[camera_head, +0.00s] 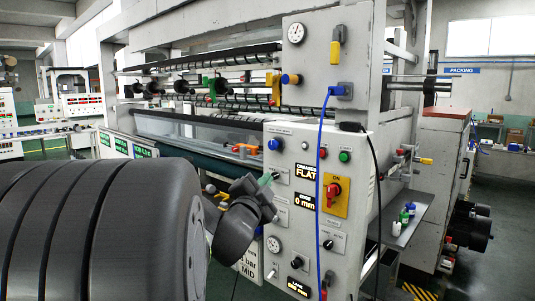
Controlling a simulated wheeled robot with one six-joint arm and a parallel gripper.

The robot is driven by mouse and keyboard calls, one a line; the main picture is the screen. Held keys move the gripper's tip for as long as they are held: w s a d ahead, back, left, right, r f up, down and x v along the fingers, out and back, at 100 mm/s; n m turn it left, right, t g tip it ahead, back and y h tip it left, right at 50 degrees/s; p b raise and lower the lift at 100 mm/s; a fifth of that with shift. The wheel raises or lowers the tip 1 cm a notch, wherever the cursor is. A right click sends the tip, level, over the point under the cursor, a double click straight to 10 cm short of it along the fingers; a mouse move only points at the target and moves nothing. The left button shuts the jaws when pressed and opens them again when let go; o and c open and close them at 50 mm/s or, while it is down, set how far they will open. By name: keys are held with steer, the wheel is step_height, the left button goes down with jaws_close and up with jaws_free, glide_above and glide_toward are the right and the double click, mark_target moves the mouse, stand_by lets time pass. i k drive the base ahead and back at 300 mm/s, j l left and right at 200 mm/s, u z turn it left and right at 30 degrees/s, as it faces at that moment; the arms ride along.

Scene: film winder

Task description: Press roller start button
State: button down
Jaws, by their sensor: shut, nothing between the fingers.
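The grey control panel (310,135) of the film winder stands in the middle of the head view. It carries a green button (344,156), a red button (323,153), a blue knob (274,145) and a red rotary switch (333,189) on a yellow plate. The small labels are too small to read, so I cannot tell which control is the roller start button. My gripper (266,180) is shut and empty, in front of the panel's left side, left of and lower than the green button. Its distance from the panel is unclear. My dark arm covers the lower left.
A blue cable (322,150) hangs down the panel front, and a black cable (376,165) runs along its right side. A shelf with small bottles (404,214) is at the right. Rollers (215,60) span behind the panel. Open floor shows at the lower right.

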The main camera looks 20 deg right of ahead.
mark_target(343, 157)
steer(key=l+u, duration=0.15)
steer(key=l, duration=0.25)
steer(key=k+l+u, duration=0.15)
steer(key=l, duration=0.25)
steer(key=l+u, duration=0.15)
steer(key=l, duration=0.25)
steer(key=k+l+u, duration=0.15)
steer(key=l, duration=0.25)
steer(key=l+u, duration=0.15)
steer(key=l, duration=0.25)
steer(key=k, duration=0.05)
